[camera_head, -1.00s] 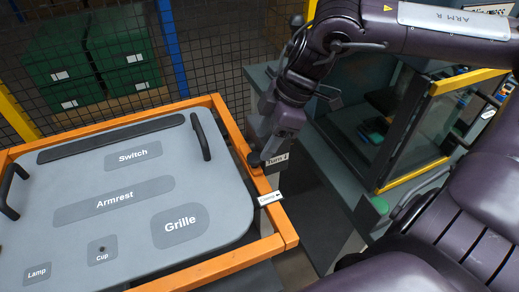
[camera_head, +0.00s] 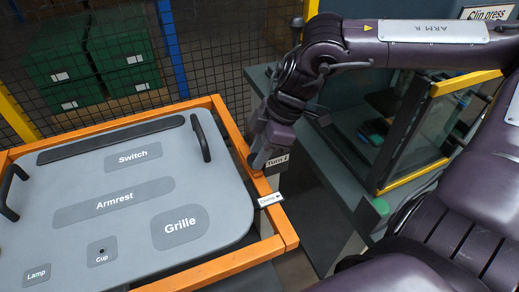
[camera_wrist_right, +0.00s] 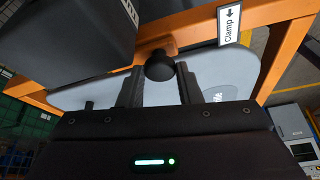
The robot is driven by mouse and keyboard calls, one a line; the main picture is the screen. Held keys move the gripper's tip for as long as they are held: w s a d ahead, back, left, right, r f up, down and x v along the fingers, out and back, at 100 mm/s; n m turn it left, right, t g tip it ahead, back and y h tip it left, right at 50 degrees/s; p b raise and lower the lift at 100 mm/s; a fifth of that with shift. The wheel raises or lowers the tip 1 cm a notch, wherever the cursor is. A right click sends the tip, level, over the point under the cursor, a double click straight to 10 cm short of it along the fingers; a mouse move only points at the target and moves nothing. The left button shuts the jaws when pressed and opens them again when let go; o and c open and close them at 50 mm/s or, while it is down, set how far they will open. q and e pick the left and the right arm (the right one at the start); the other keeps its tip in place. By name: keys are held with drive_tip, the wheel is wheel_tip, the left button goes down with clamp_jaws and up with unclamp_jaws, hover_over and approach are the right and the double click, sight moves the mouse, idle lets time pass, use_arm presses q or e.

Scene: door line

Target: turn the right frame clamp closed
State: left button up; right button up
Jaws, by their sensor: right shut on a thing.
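The grey door panel (camera_head: 120,222) lies in the orange frame (camera_head: 228,125). My right gripper (camera_head: 257,165) is at the frame's right rail, beside the "Turn" tag (camera_head: 277,161) and behind the "Clamp" tag (camera_head: 270,200). In the head view it hides most of the right frame clamp. In the right wrist view the clamp's round black knob (camera_wrist_right: 160,68) shows between the two fingers of the gripper (camera_wrist_right: 158,88), which is shut on it. The clamp's exact turn angle cannot be told. My left gripper is out of view.
A black handle (camera_head: 200,136) stands on the panel's right side near the gripper. A dark green bench (camera_head: 325,165) and a yellow-edged machine (camera_head: 425,130) are to the right. Wire mesh (camera_head: 210,50) with green crates (camera_head: 125,50) stands behind.

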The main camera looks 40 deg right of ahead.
clamp_jaws()
